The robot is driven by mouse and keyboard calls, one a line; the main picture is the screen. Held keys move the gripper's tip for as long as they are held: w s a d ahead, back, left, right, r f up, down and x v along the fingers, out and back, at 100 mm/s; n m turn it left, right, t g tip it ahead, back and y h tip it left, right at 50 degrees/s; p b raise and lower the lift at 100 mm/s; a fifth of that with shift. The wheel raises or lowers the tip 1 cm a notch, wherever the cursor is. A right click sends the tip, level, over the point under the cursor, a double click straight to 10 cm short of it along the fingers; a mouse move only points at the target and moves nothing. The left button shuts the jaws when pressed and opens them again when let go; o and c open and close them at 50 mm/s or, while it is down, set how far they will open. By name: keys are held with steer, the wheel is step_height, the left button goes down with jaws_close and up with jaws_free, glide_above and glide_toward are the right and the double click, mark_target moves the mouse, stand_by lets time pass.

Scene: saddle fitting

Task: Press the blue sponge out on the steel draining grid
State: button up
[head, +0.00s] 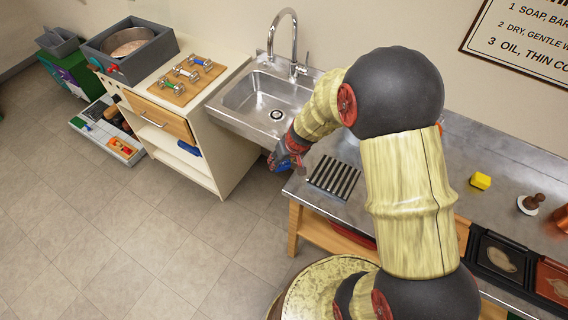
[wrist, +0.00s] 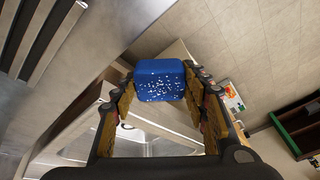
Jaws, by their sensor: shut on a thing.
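The blue sponge (wrist: 160,78), with white specks on its face, is held between the two fingers of my gripper (wrist: 160,95) in the wrist view. In the head view my gripper (head: 279,163) is by the left end of the steel counter, near the sink's front right corner; the sponge is hard to tell apart there. The steel draining grid (head: 333,178), with dark slots, lies on the counter to the right of my gripper. Its bars also show at the upper left of the wrist view (wrist: 42,38). The sponge is apart from the grid, with floor behind it.
The sink (head: 262,98) with its tap is behind and left of my gripper. A cream cabinet (head: 200,150) stands left. My arm hides part of the counter.

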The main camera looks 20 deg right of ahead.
steer(key=shift+m+g+h, duration=0.3)
steer(key=shift+m, duration=0.1)
steer(key=d+r+p, duration=0.1)
steer(key=d, duration=0.1)
steer(key=d+r+p, duration=0.1)
steer(key=d+r, duration=0.1)
steer(key=d+r+p, duration=0.1)
steer(key=d, duration=0.1)
steer(key=shift+s+d+r+p, duration=0.3)
steer(key=shift+s+d+r, duration=0.05)
steer(key=s+d+r+p, duration=0.2)
steer(key=d+r+p, duration=0.1)
steer(key=d, duration=0.1)
steer(key=r+n+g+p, duration=0.1)
steer(key=n+g+p, duration=0.1)
glide_above(335, 174)
steer(key=shift+s+a+m+h, duration=0.1)
steer(key=shift+s+m+h, duration=0.1)
steer(key=shift+m+h, duration=0.15)
steer(key=shift+b, duration=0.3)
steer(key=shift+f+b, duration=1.95)
steer(key=shift+f, duration=1.05)
steer(key=shift+f+b, duration=0.45)
steer(key=shift+f, duration=0.1)
